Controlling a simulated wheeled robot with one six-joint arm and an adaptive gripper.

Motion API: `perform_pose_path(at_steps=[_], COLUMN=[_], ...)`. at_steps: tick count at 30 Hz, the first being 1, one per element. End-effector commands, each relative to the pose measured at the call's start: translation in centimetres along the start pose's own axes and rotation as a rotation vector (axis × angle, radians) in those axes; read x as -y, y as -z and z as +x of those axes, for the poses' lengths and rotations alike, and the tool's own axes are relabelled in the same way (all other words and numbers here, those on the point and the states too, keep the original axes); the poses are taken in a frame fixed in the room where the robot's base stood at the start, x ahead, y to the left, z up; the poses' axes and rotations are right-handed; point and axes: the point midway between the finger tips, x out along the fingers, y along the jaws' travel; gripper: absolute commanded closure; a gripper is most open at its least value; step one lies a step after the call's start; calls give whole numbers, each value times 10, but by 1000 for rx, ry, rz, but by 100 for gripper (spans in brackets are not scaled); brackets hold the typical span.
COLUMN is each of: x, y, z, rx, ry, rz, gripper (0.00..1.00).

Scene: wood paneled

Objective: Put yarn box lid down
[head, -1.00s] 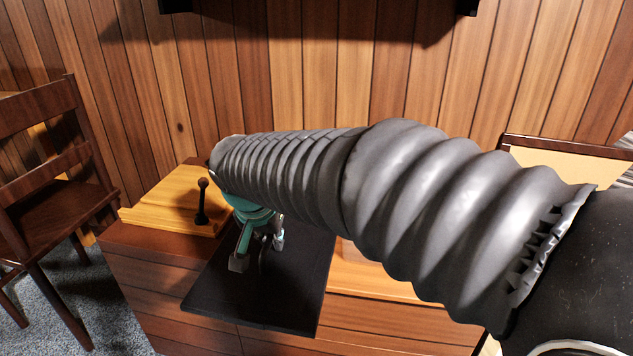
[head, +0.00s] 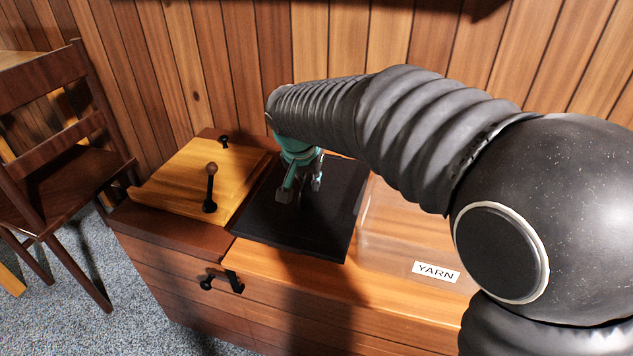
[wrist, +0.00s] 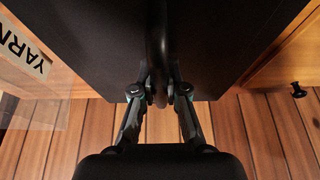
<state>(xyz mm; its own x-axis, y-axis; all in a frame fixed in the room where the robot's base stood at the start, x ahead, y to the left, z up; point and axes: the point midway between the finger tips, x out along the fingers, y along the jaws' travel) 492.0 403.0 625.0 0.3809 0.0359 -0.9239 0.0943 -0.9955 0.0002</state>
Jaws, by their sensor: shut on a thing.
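The yarn box lid (head: 265,225) is a flat black panel with a dark loop handle (wrist: 157,45). My gripper (head: 302,192) is shut on the handle, pointing down at the panel; the wrist view also shows the fingers (wrist: 157,92) meeting on it. The lid is over the dresser top, left of the clear yarn box (head: 385,225), which bears a white YARN label (head: 436,272). The lid looks roughly level. I cannot tell whether it touches the dresser. My arm hides part of the box.
A light wooden board with dark knobs (head: 180,185) lies left of the lid, close to its edge. The dresser (head: 290,285) has drawers with dark knobs in front. A wooden chair (head: 70,140) stands at the left. A panelled wall (head: 230,70) is behind.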

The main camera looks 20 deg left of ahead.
Motion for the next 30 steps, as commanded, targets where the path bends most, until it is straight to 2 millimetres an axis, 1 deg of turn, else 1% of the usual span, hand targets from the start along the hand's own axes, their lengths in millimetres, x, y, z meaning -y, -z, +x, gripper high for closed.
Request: perform_pose_path(at_steps=[3,6,9,18,22,23,24,25,26,30], x=[1,5,7,8,9,9,9,9,9,9], y=[5,-7,-14,-14,-16,-16,-16,-16,-16,-16], z=[0,21,32,32,36,35,34,34,34,34], rx=[-1,0,0,-1,0,0,0,0,0,0], ry=[1,3,4,6,6,6,6,6,6,6], rz=[0,-9,-13,-14,-15,-15,-15,-15,-15,-16], gripper=[100,100,100,100,100,83,73,65,63,63])
